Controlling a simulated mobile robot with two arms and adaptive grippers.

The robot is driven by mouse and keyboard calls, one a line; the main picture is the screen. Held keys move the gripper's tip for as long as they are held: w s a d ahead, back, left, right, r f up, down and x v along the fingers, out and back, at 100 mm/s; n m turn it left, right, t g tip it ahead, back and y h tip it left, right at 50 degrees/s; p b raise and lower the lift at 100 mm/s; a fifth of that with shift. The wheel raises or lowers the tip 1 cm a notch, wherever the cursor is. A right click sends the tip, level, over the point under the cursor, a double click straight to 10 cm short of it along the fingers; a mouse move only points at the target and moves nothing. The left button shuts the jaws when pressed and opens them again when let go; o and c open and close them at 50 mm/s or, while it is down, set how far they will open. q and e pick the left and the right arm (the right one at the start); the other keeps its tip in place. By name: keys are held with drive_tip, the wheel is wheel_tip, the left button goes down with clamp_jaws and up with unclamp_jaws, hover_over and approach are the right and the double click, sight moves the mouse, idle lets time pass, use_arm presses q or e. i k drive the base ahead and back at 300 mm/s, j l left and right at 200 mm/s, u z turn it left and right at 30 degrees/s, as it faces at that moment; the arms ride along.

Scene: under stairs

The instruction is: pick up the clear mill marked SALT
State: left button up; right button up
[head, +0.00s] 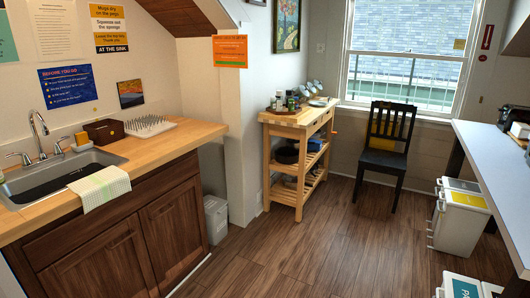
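Several small bottles or jars (291,104) stand together on top of a wooden trolley (293,121), ahead and a little right of the middle of the head view. They are too small to tell which, if any, is the clear mill, and no SALT marking can be read. A plant or flowers (311,88) and a plate-like item (319,103) are beside them. Neither of my grippers is in view.
The sink counter (175,142) runs along the left, with a small bin (216,218) at its end. A black chair (385,150) stands right of the trolley. White bins (458,225) and a grey counter (500,165) line the right. The wooden floor (320,245) between is clear.

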sight(279, 98)
drive_tip(key=i+l+u, duration=0.25)
drive_tip(key=i+l, duration=0.3)
drive_tip(key=i, duration=0.3)
drive_tip(key=i+l+u, duration=0.3)
drive_tip(key=i+l, duration=0.45)
drive_tip(key=i+l+u, duration=0.1)
drive_tip(key=i+l, duration=0.35)
drive_tip(key=l, duration=0.2)
drive_tip(key=i+l+u, duration=0.25)
drive_tip(key=i+l, duration=0.2)
drive_tip(key=l, duration=0.25)
drive_tip(key=i+l+u, duration=0.1)
drive_tip(key=l, duration=0.25)
drive_tip(key=i+l, duration=0.3)
drive_tip(key=i+l+u, duration=0.1)
drive_tip(key=l+u, duration=0.15)
drive_tip(key=l, duration=1)
drive_tip(key=l+u, duration=0.25)
drive_tip(key=l, duration=1)
drive_tip(key=k+l, duration=0.2)
drive_tip(key=l, duration=0.15)
drive_tip(key=k+l, duration=0.15)
drive_tip(key=l, duration=0.15)
